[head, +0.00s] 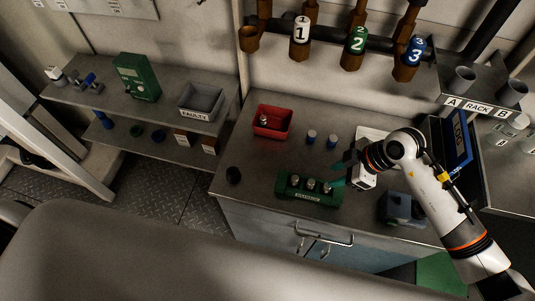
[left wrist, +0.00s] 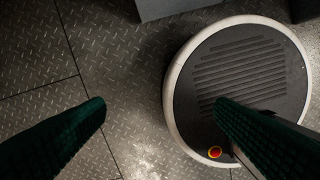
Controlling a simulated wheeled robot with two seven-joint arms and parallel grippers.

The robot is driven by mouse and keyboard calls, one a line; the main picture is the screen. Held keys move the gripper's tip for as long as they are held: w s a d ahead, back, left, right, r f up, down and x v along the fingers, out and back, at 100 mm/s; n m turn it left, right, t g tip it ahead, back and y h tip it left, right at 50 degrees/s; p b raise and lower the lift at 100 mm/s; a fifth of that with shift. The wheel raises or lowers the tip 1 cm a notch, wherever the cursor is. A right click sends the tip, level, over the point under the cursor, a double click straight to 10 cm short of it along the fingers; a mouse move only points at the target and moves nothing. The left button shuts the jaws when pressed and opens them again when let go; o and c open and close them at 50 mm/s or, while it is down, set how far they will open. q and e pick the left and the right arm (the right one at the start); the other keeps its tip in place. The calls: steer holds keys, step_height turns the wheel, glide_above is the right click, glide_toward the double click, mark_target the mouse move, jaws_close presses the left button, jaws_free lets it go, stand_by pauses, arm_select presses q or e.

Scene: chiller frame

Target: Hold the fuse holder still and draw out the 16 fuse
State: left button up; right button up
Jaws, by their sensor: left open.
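The green fuse holder (head: 295,197) lies near the front edge of the steel worktop. It holds a row of 3 pale-topped fuses (head: 310,184); their ratings are too small to read, so I cannot tell which is the 16. My right gripper (head: 341,175) comes in from the right, at the right end of the holder. Its two teal fingers are spread apart with nothing seen between them; I cannot tell whether one touches the holder. My left gripper (left wrist: 160,105) is open and empty above the floor in the left wrist view, away from the holder.
A red bin (head: 271,131) with a small item stands behind the holder. Two blue-bodied fuses (head: 322,138) stand near it. A blue-grey device (head: 398,208) is at right. A grey FAULTY bin (head: 201,101) is on the left shelf.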

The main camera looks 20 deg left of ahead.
arm_select(q)
steer(key=w+r+m+h, duration=0.1)
steer(key=w+r, duration=0.1)
steer(key=w, duration=0.3)
arm_select(e)
steer(key=shift+a, duration=0.1)
arm_select(q)
step_height(320, 180, up, 39)
steer(key=m+h, duration=0.3)
steer(key=m, duration=1.1)
glide_above(278, 178)
steer(key=a, duration=0.4)
steer(key=shift+g, duration=0.3)
steer(key=x, duration=1.2)
steer(key=shift+a, duration=0.1)
steer(key=shift+c, duration=0.4)
